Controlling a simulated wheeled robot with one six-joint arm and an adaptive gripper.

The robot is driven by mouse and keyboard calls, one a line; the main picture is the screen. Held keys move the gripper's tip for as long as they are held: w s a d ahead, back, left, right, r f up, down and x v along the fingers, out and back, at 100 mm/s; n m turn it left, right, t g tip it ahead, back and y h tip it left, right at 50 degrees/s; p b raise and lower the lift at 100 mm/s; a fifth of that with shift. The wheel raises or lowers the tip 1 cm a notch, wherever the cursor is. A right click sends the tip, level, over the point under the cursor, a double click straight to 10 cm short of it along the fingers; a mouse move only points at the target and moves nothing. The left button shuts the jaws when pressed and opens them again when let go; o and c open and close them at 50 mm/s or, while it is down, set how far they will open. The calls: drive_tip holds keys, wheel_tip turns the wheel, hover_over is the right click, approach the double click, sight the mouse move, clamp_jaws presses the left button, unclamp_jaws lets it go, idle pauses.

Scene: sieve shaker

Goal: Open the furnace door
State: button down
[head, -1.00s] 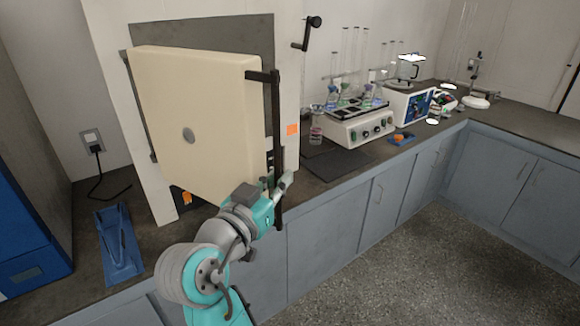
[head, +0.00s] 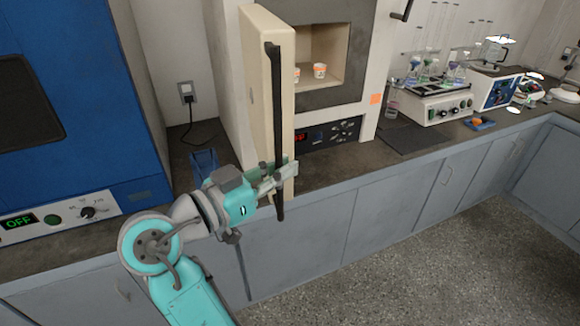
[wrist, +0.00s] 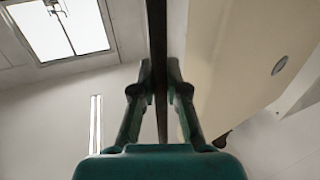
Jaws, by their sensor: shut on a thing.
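The furnace (head: 365,60) stands on the counter with its cream door (head: 259,95) swung wide open to the left. Its chamber (head: 338,52) is exposed, with small white-and-orange crucibles (head: 320,71) inside. A long black vertical handle bar (head: 276,110) runs along the door's free edge. My gripper (head: 279,174) is shut on the lower part of this handle. In the wrist view, the two fingers (wrist: 160,85) close on either side of the dark bar, with the cream door to the right.
A blue oven (head: 70,90) reading OFF stands at the left. A blue tray (head: 204,162) lies behind my arm. A shaker with flasks (head: 435,103) and a dark mat (head: 408,137) are to the right. The floor in front is clear.

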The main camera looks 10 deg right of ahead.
drive_tip(key=shift+s+a+f, duration=0.1)
drive_tip(key=c, duration=1.2)
unclamp_jaws()
drive_tip(key=shift+a, duration=0.1)
drive_tip(key=v, duration=1.2)
